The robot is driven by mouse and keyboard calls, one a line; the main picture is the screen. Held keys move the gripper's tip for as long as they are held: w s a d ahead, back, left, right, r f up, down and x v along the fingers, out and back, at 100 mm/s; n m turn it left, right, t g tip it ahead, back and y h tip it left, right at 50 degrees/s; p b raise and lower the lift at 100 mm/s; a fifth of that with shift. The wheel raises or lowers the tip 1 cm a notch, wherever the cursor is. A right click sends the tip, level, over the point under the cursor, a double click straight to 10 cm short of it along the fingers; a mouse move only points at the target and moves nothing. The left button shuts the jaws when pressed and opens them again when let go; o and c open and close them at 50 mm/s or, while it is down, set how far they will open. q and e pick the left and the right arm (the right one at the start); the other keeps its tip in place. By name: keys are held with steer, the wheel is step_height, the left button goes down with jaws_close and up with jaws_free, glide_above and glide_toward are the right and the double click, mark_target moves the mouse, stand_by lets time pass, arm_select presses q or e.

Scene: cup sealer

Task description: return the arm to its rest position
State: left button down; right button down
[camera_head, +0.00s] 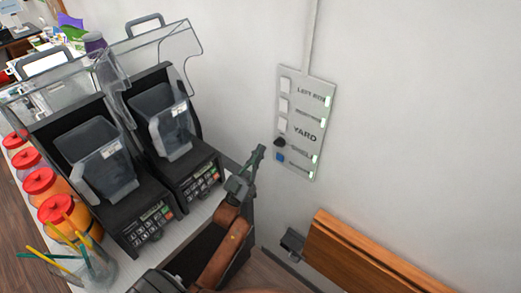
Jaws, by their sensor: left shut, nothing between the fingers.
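My left gripper (258,153) shows near the middle of the view, with its brown and black arm rising from the bottom edge. Its fingers are closed together, point upward and hold nothing. It is in front of the white wall, just left of a pale wall panel (305,125) with several light switches and the word YARD. A gap shows in the picture between the fingertips and the panel. A black piece (280,142) and a blue button (280,157) are at the panel's left edge. My right gripper is out of view.
Two black blender machines (150,215) with clear covers stand on the counter at left. Several orange jars with red lids (57,207) and a glass with straws (95,268) line its front. A wooden board (375,262) is at lower right. The wall above it is bare.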

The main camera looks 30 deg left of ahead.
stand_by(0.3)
arm_select(q)
steer(key=w+f+n+g+y+b, duration=0.1)
steer(key=w+f+g, duration=0.1)
steer(key=f, duration=0.7)
steer(key=w+f+g+y+b, duration=0.1)
steer(key=w+f+g, duration=0.1)
steer(key=f, duration=0.7)
steer(key=s+f+g+b, duration=0.1)
steer(key=s+f+g, duration=0.15)
steer(key=f, duration=1.25)
steer(key=s+f+g+b, duration=0.15)
steer(key=f+g, duration=0.25)
steer(key=f, duration=1.1)
steer(key=s+d+f+g+b, duration=0.1)
steer(key=s+f+g, duration=0.4)
steer(key=s+f, duration=1)
steer(key=s+d+f+g+b, duration=0.15)
steer(key=s+f+g, duration=0.25)
steer(key=s+f, duration=1.1)
steer(key=s+f+g, duration=0.2)
steer(key=s+f, duration=0.4)
steer(key=s, duration=0.4)
steer(key=s+d+f+m+g+b, duration=0.1)
steer(key=s+f+g, duration=0.2)
steer(key=s+f, duration=0.4)
steer(key=s, duration=0.3)
steer(key=shift+s+d+g+y+b, duration=0.25)
steer(key=shift+d+g+y+b, duration=0.05)
steer(key=shift+g, duration=0.05)
